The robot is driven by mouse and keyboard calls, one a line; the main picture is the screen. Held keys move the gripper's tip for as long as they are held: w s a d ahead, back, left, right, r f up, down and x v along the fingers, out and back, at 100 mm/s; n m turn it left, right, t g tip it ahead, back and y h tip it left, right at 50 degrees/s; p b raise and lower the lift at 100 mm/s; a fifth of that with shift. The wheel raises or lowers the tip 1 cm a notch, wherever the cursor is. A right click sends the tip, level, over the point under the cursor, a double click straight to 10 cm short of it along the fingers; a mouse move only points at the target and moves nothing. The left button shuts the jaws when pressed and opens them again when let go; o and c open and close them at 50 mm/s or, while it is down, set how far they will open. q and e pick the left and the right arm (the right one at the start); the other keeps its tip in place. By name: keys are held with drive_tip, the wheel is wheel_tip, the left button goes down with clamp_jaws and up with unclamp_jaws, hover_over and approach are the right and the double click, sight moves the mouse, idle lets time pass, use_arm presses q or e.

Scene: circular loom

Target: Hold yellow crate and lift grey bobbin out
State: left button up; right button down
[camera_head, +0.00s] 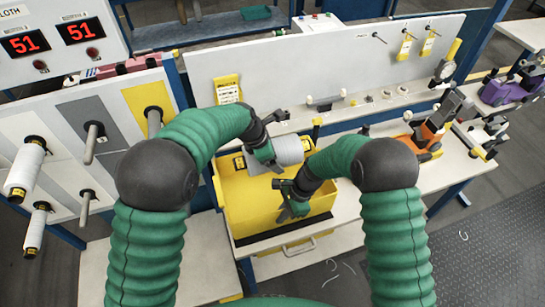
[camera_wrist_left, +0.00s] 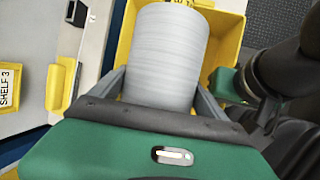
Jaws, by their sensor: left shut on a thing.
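The yellow crate (camera_head: 240,213) stands on the white bench, with part of it also visible behind the bobbin in the left wrist view (camera_wrist_left: 222,45). My left gripper (camera_head: 274,153) is shut on the grey bobbin (camera_head: 289,150), a pale ribbed cylinder. In the left wrist view the bobbin (camera_wrist_left: 167,55) sits between the two fingers. In the head view it shows at the crate's back, but its height above the crate floor is unclear. My right gripper (camera_head: 292,207) is at the crate's front wall, pointing down; its grip on the wall is unclear.
An orange toy-like machine (camera_head: 428,138) and a purple one (camera_head: 505,92) stand to the right. A white back panel (camera_head: 320,55) with yellow tags rises behind the crate. White spools (camera_head: 24,168) hang on pegs at the left. A drawer handle (camera_head: 299,248) sits below the crate.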

idle(0.4)
drive_tip(key=c, duration=1.5)
unclamp_jaws()
drive_tip(key=shift+w, duration=0.1)
drive_tip(key=shift+c, duration=0.2)
drive_tip(key=shift+d, duration=0.1)
drive_tip(key=v, duration=1.1)
drive_tip(key=shift+w+d+r, duration=0.1)
drive_tip(key=shift+d+r, duration=0.05)
drive_tip(key=shift+r, duration=0.25)
drive_tip(key=shift+f, duration=0.1)
